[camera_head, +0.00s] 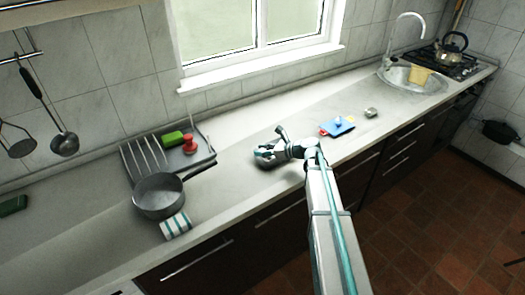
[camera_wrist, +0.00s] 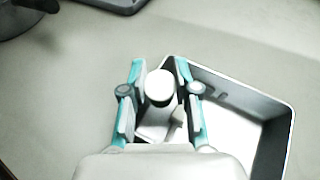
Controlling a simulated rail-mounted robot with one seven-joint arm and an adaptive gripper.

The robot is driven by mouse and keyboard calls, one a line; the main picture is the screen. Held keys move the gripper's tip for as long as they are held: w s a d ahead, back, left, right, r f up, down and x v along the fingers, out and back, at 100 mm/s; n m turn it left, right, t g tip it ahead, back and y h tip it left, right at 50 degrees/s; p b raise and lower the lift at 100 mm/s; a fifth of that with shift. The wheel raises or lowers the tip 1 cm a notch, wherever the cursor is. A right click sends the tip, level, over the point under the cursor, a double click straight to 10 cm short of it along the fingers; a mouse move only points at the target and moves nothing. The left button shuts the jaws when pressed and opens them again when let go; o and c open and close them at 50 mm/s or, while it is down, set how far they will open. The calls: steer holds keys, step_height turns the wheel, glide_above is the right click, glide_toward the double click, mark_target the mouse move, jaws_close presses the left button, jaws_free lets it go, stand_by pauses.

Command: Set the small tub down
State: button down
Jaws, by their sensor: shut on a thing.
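The small tub (camera_wrist: 240,95) is a grey, rectangular, open container with a pale floor. It fills the right of the wrist view, its lower part cut off by the frame. My gripper (camera_wrist: 160,66) is shut on it at its left side, with a white round-topped piece showing between the fingers; the exact grip is partly hidden. In the head view my gripper (camera_head: 268,152) is over the middle of the counter, and the tub (camera_head: 268,163) shows as a small dark grey shape below it. I cannot tell whether the tub touches the counter.
To the right are a blue board (camera_head: 340,126) and a small metal bowl (camera_head: 371,112). Bare counter (camera_head: 235,190) lies left of my gripper.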

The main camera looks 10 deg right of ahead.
steer(key=c, duration=0.9)
jaws_free()
steer(key=shift+w+d+f, duration=0.1)
steer(key=shift+d+f, duration=0.05)
steer(key=shift+f, duration=0.4)
steer(key=shift+o, duration=0.2)
steer(key=shift+r, duration=0.2)
steer(key=shift+r, duration=0.35)
steer(key=b+v, duration=0.3)
steer(key=v, duration=0.9)
